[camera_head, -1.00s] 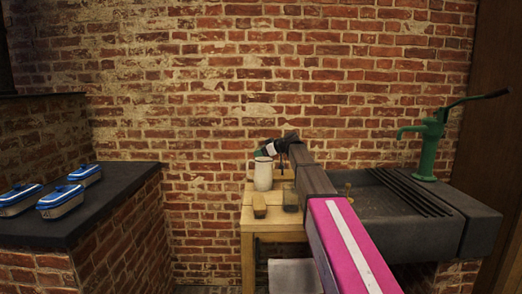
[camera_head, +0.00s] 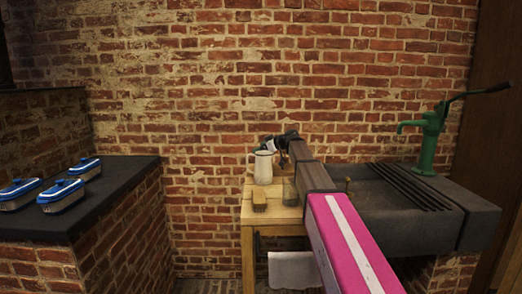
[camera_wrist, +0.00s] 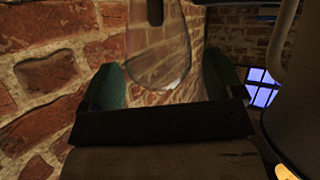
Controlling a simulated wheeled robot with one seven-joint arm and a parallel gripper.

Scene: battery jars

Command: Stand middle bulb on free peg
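In the wrist view a clear glass bulb (camera_wrist: 155,60) shows at the top, between the two green finger pads of my gripper (camera_wrist: 165,82). Gaps show between the glass and both pads, so my gripper is open. A dark rounded piece shows at the bulb's upper part; I cannot tell what it is. In the head view my gripper (camera_head: 272,145) is over the back of the wooden table, just above the white mug (camera_head: 263,168). A clear glass piece (camera_head: 290,191) stands on the table; I cannot tell whether it is the same bulb. No peg is clearly identifiable.
A wooden brush (camera_head: 259,202) sits at the front of the table (camera_head: 275,214). The dark stone sink (camera_head: 405,205) with a green pump (camera_head: 429,140) is on the right. Blue-handled brushes (camera_head: 62,195) lie on the left counter. A large dark shape (camera_wrist: 298,100) is close at right.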

